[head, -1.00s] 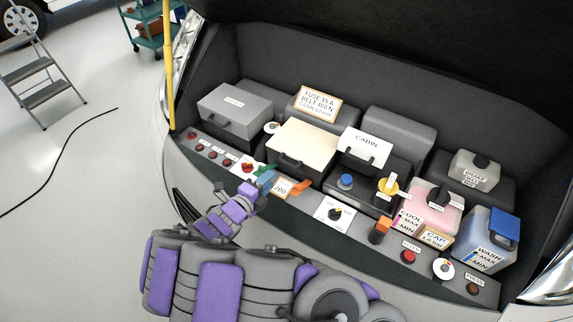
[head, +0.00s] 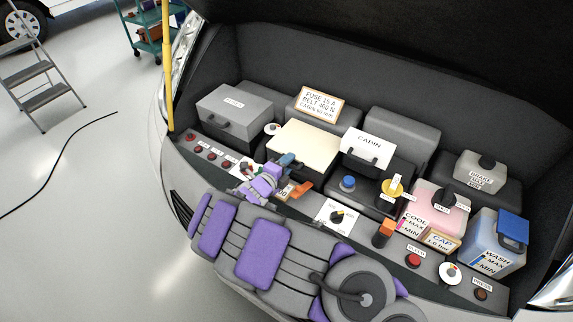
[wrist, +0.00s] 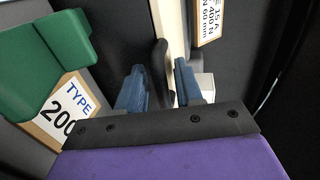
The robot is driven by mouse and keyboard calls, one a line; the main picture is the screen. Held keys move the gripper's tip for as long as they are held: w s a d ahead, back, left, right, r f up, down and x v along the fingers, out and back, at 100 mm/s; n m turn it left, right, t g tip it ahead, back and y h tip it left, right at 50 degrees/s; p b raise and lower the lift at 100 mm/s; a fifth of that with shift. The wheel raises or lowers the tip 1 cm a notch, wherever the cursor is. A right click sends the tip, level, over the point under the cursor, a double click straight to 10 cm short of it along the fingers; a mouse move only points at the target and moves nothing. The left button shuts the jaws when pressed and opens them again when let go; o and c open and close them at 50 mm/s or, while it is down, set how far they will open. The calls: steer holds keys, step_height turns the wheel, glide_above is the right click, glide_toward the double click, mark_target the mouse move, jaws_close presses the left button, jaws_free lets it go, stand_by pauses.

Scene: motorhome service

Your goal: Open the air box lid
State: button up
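A cream-lidded box (head: 303,146), which I take to be the air box, sits in the middle of the bay with its lid down. Its black front handle (wrist: 161,68) shows in the wrist view, partly between my blue fingertips. My gripper (wrist: 161,82) is open, with a finger on each side of the handle and gaps visible. I cannot tell whether either finger touches it. In the head view my gripper (head: 284,163) is at the box's front edge and hides the handle. The cream lid edge (wrist: 169,22) rises beyond it in the wrist view.
A green part (wrist: 45,70) and a TYPE 200 label (wrist: 67,108) lie close left of my fingers in the wrist view. An orange clip (head: 300,189) is right of my gripper. The CABIN box (head: 367,149) and grey box (head: 235,112) flank the cream box.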

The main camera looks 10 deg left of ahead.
steer(key=shift+c, duration=0.5)
steer(key=shift+f, duration=0.1)
jaws_close()
